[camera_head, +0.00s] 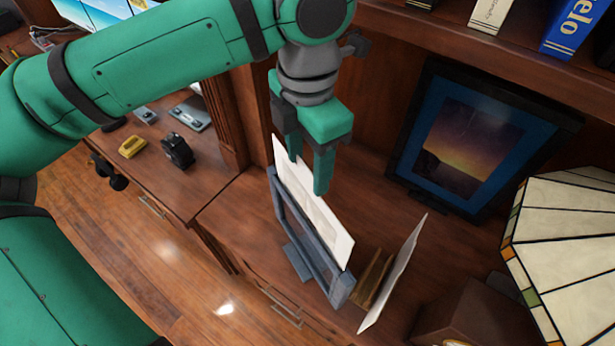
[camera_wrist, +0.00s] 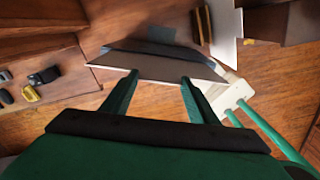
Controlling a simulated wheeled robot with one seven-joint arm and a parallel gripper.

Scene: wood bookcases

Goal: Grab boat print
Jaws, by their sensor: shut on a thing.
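My gripper (camera_head: 308,177) is at the upper edge of a white flat panel (camera_head: 328,222) that leans with a grey-blue frame (camera_head: 312,248) on the wooden desk. It is shut on that panel. The panel also shows between my fingers in the wrist view (camera_wrist: 155,68). Its picture side is hidden, so I cannot tell whether it is the boat print. A second thin white panel (camera_head: 396,270) stands tilted to the right, by a small wooden stand (camera_head: 372,280); its picture is not visible either.
A dark-framed sunset picture (camera_head: 468,150) leans at the back under a shelf of books (camera_head: 573,28). A stained-glass lampshade (camera_head: 565,240) is at the right. A yellow item (camera_head: 132,147) and a black item (camera_head: 177,150) lie on the lower desk at the left.

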